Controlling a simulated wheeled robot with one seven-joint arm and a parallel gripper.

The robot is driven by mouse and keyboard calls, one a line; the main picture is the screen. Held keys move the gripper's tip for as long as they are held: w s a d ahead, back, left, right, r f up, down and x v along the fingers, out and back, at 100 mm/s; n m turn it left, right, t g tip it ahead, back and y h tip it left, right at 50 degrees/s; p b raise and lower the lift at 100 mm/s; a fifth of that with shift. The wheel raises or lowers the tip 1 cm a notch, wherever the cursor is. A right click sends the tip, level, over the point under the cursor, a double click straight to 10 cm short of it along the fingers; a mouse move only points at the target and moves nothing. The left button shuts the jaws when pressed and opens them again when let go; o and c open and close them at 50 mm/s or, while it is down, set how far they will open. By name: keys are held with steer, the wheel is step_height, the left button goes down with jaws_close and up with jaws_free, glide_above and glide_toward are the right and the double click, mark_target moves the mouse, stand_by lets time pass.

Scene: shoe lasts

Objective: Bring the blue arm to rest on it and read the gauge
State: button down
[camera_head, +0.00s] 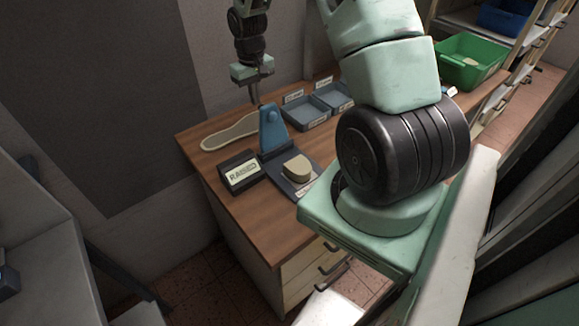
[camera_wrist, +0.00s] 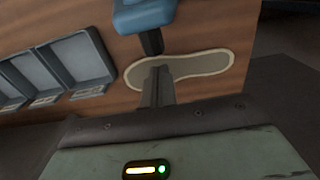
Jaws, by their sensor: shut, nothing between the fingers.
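The blue arm (camera_head: 273,130) stands upright on a gauge stand at the left of the wooden bench. In the wrist view its blue body (camera_wrist: 143,17) is at the top, with a dark part below it. A dark display box (camera_head: 242,174) in front reads what looks like "RAISED". A beige block (camera_head: 297,167) sits on a dark plate right of the display, apart from the blue arm. My gripper (camera_head: 256,101) is shut and empty, pointing down just behind and left of the blue arm. Its fingers (camera_wrist: 159,84) also show in the wrist view.
A pale sole-shaped outline (camera_head: 229,132) lies on the bench left of the blue arm. Blue-grey trays (camera_head: 303,112) with labels stand behind to the right. A green crate (camera_head: 470,60) is farther right. The bench's front left has some bare wood.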

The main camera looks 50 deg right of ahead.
mark_target(273, 116)
steer(key=shift+s+a, duration=0.35)
steer(key=shift+s, duration=1)
steer(key=shift+s+a, duration=0.35)
steer(key=shift+s, duration=1.05)
steer(key=shift+s+a, duration=0.35)
steer(key=shift+s, duration=1)
steer(key=r+p, duration=0.2)
steer(key=w+r+p, duration=0.1)
steer(key=r+p, duration=0.1)
steer(key=r, duration=0.1)
steer(key=w+r+p, duration=0.1)
steer(key=r+p, duration=0.2)
steer(key=shift+d+r, duration=0.1)
steer(key=shift+d, duration=0.15)
steer(key=s+a+r+n+b, duration=0.1)
steer(key=s+a+n+b, duration=0.15)
steer(key=a, duration=0.95)
steer(key=s+a+r+n+b, duration=0.1)
steer(key=a+n+b, duration=0.25)
steer(key=a, duration=0.85)
steer(key=s+a+n+b, duration=0.4)
steer(key=s+a, duration=0.8)
steer(key=s, duration=0.4)
steer(key=shift+s+a+n+y+b, duration=0.3)
steer(key=shift+s+b, duration=0.1)
steer(key=shift+b, duration=0.25)
